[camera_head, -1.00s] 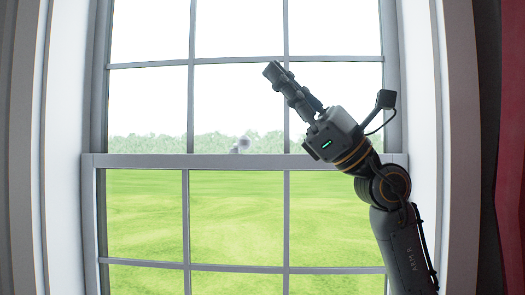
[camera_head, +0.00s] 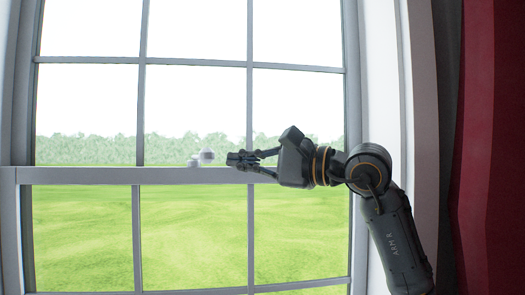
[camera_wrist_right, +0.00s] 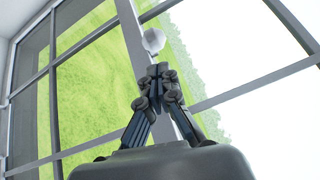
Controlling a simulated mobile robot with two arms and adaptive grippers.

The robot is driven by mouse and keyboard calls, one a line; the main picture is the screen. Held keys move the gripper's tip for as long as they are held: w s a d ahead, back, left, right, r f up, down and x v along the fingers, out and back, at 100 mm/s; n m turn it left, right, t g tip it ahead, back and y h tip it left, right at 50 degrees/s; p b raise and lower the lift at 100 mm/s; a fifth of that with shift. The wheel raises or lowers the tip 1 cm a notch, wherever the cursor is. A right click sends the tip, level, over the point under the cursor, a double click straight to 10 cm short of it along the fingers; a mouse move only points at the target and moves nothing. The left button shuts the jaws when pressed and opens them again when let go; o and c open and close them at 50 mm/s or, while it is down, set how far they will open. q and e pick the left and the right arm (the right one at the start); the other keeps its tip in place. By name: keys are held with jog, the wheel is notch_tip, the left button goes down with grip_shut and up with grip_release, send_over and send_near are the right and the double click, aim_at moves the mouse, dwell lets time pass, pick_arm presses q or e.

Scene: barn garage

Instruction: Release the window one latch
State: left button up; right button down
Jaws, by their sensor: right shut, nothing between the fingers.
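The window (camera_head: 80,176) has a light grey horizontal rail across its middle. A small whitish latch (camera_head: 206,156) with a round knob sits on this rail. My right gripper (camera_head: 236,159) is level with the rail, just right of the latch, with its fingers pointing left at it. The fingers are shut and empty; a small gap shows between their tips and the latch. In the right wrist view the latch's knob (camera_wrist_right: 153,40) is just beyond the closed fingertips (camera_wrist_right: 158,70). My left gripper is not in view.
Grey muntins (camera_head: 141,100) divide the glass, with grass and trees outside. A white window frame (camera_head: 385,110) stands on the right, and a red curtain (camera_head: 480,150) hangs beyond it. The space left of the latch is clear.

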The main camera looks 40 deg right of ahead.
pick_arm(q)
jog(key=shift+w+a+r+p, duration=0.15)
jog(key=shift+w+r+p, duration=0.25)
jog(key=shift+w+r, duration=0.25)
pick_arm(e)
jog(key=x, duration=0.2)
jog(key=shift+w+a, duration=0.1)
jog(key=shift+w, duration=0.2)
